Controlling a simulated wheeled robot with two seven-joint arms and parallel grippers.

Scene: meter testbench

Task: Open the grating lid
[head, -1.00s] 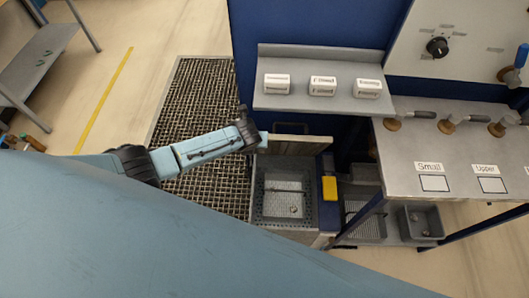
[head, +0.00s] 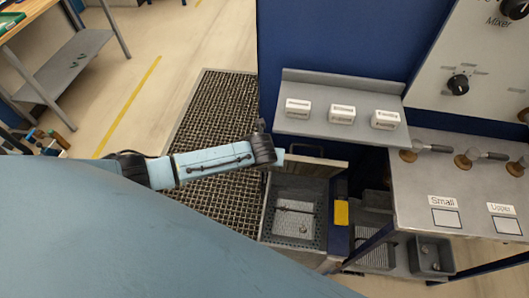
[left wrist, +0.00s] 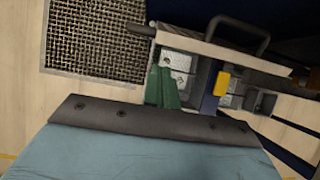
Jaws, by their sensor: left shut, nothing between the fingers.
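The lid (head: 322,164) stands raised at the back edge of the metal box (head: 268,218), tilted up off its opening. A perforated basket (head: 298,208) shows inside the open box. My left gripper (head: 277,156) reaches in from the left to the lid's left end; I cannot tell whether they touch. Its fingers are shut and empty. In the left wrist view the lid (left wrist: 210,42) and its dark bar handle (left wrist: 262,35) show at the top, with the box partly hidden below. My right gripper is not in view.
A shelf (head: 320,126) with three white blocks is above the lid. A yellow block (head: 341,213) is at the box's right side. A grey bench (head: 430,185) stands to the right. A floor grating (head: 210,115) lies left of the box.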

